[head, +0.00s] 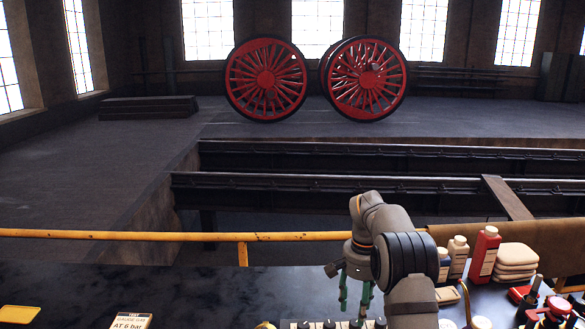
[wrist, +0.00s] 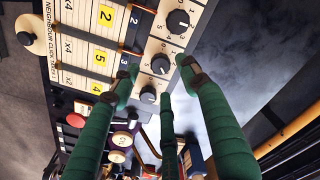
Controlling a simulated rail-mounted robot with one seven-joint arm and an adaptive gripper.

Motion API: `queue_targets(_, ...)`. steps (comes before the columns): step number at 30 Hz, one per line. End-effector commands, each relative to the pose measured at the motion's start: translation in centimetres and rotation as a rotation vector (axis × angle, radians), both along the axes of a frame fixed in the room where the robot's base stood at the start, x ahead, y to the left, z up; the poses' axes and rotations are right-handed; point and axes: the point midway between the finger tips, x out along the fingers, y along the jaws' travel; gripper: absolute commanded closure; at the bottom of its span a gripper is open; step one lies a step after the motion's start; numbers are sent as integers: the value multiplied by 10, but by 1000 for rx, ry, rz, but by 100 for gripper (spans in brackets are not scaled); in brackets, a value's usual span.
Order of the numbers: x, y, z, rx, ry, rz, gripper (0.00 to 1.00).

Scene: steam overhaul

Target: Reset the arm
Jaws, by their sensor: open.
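My gripper (head: 354,292) has green fingers and hangs down over the front of the dark bench in the head view, above a panel with a row of black knobs (head: 330,324). In the wrist view my gripper (wrist: 158,78) shows its green fingers spread apart with nothing held between them. Black dial knobs (wrist: 160,64) on a cream panel lie below and between the fingers. I cannot tell whether any fingertip touches the panel. My arm is bent, with its elbow to the right of the gripper in the head view.
A red bottle (head: 484,255), white-capped bottles and stacked beige pads (head: 516,259) stand right of my arm. A printed card (head: 131,321) and a yellow item (head: 19,314) lie left. A yellow rail (head: 130,235) edges the bench; beyond are a railed pit and red wheels (head: 265,80).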

Motion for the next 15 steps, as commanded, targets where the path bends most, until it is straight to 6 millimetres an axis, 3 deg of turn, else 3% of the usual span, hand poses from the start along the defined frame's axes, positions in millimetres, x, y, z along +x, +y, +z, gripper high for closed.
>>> queue_targets(7, -2, 0, -52, 1, 3, 10, 55)
queue_targets(15, -1, 0, -45, 1, 0, 425, 55)
